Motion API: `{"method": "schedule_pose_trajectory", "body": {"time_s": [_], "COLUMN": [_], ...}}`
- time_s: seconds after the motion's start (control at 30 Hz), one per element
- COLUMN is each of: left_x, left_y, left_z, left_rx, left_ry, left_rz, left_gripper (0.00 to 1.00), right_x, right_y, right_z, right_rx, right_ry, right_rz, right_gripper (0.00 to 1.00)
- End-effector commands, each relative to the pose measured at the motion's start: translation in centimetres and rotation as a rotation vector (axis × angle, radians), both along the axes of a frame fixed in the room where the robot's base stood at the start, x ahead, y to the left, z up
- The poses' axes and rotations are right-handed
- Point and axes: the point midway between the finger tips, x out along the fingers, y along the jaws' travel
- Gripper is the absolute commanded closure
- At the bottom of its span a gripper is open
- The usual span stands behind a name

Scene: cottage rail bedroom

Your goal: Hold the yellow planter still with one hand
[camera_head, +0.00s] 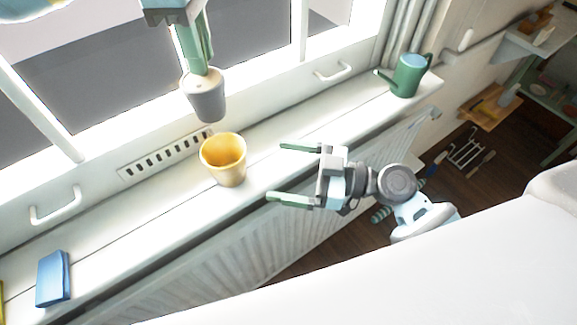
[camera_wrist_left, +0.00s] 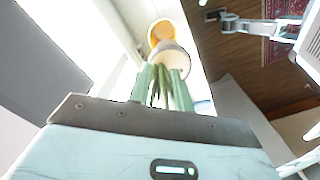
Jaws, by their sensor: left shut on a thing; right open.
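The yellow planter (camera_head: 231,173) stands upright and looks empty on the white windowsill, near its front edge. In the left wrist view the planter (camera_wrist_left: 160,31) shows beyond the held pot. My left gripper (camera_head: 200,67) comes down from the top and is shut on a grey pot (camera_head: 205,101), held above and behind the planter. The same grey pot shows in the left wrist view (camera_wrist_left: 176,60), past the green fingers. My right gripper (camera_head: 288,172) is open and empty to the right of the planter, its two green fingers pointing toward it without touching.
The windowsill (camera_head: 150,207) carries a blue box (camera_head: 54,278) at the left and a green watering can (camera_head: 408,76) at the right. A radiator (camera_head: 215,262) is below the sill. White window handles (camera_head: 55,205) stick out behind. A white surface (camera_head: 400,275) fills the lower right.

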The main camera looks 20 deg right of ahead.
Motion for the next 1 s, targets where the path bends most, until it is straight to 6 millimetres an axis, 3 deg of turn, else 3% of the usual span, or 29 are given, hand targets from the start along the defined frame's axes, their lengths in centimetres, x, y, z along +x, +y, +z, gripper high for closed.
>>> {"method": "schedule_pose_trajectory", "body": {"time_s": [0.37,1.0], "left_x": [0.0,0.0], "left_y": [0.0,0.0], "left_z": [0.0,0.0], "left_rx": [0.0,0.0], "left_ry": [-0.001,-0.001], "left_rz": [0.0,0.0], "left_gripper": [1.0,1.0], "right_x": [0.6,5.0], "right_y": [1.1,9.6], "right_z": [0.2,0.1], "right_rx": [0.013,0.012], "right_ry": [0.006,0.006], "right_rz": [0.006,0.005], "right_gripper": [0.03,0.03]}}
